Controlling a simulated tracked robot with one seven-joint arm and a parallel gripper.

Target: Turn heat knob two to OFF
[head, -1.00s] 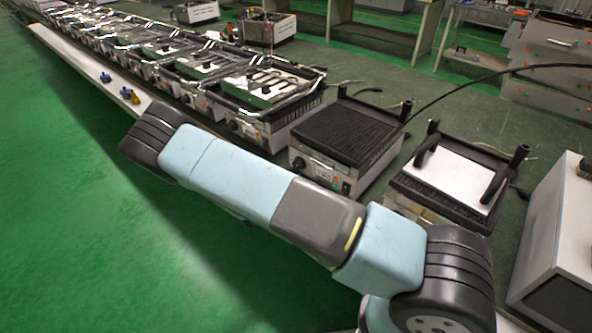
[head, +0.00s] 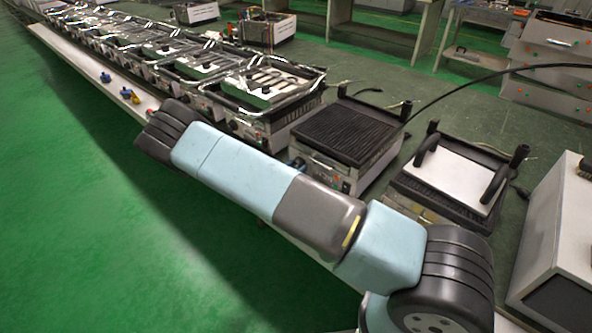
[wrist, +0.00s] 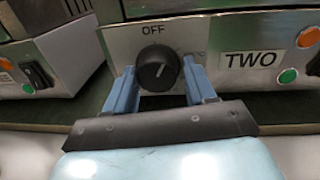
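Heat knob two (wrist: 158,68) is round and black, with a white pointer line near upright, tilted slightly right. The OFF label (wrist: 153,30) is printed above it, and the TWO label (wrist: 252,59) is to its right. My gripper (wrist: 160,66) is open, with one blue finger on each side of the knob. The gaps are narrow, and I cannot tell whether either finger touches it. In the head view, the unit with the ribbed black plate (head: 345,130) stands beyond my arm, and a bit of blue gripper shows at its front panel.
An orange indicator (wrist: 307,37) and a green button (wrist: 287,76) sit right of the label. A neighbouring unit's black switch (wrist: 37,75) is at left. In the head view, a unit with a pale plate (head: 452,178) stands at right and a row of similar units at left.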

